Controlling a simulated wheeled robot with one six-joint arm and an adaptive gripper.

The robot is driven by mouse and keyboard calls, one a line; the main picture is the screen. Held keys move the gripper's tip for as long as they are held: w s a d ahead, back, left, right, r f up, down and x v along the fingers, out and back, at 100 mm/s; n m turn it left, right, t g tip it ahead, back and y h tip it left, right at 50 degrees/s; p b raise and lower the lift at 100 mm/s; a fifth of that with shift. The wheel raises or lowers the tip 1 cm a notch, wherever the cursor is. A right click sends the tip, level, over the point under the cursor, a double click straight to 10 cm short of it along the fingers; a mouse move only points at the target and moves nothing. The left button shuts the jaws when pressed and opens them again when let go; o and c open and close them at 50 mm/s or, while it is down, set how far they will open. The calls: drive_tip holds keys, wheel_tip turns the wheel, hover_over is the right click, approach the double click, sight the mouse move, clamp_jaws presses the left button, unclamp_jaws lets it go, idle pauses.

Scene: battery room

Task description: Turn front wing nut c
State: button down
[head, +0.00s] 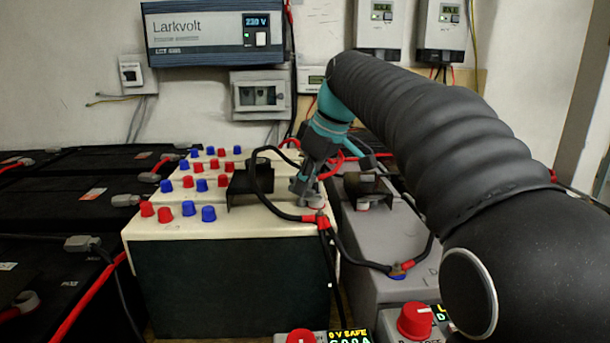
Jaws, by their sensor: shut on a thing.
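My gripper (304,190) points down at the front right of the white-topped battery (245,222). It is shut on a small part there, most likely the wing nut; the fingers hide it and no letter shows. Just below the fingertips is a pale round terminal piece (317,205). A cable lug with red sleeve (315,219) sits right beside it, and black cables run from it.
Red and blue caps (188,208) stand in rows on the white top. A black bracket (250,185) stands left of my gripper. A grey battery (375,235) with another bracket is at right. Red knobs (415,320) are at the front. A black cable loops close to the gripper.

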drive_tip(key=n+p, duration=0.1)
drive_tip(key=n+g+p, duration=0.1)
drive_tip(key=n+p, duration=0.1)
drive_tip(key=shift+w+d+r+n+y, duration=0.1)
drive_tip(key=shift+w+r+n+y, duration=0.1)
drive_tip(key=shift+n+y, duration=0.1)
drive_tip(key=shift+f+n+g+p, duration=0.1)
drive_tip(key=shift+n+g+p, duration=0.7)
drive_tip(key=shift+n+p, duration=0.75)
drive_tip(key=shift+w+n, duration=0.1)
drive_tip(key=shift+n, duration=0.25)
drive_tip(key=c, duration=1.5)
unclamp_jaws()
drive_tip(key=shift+f, duration=0.1)
drive_tip(key=v, duration=1.2)
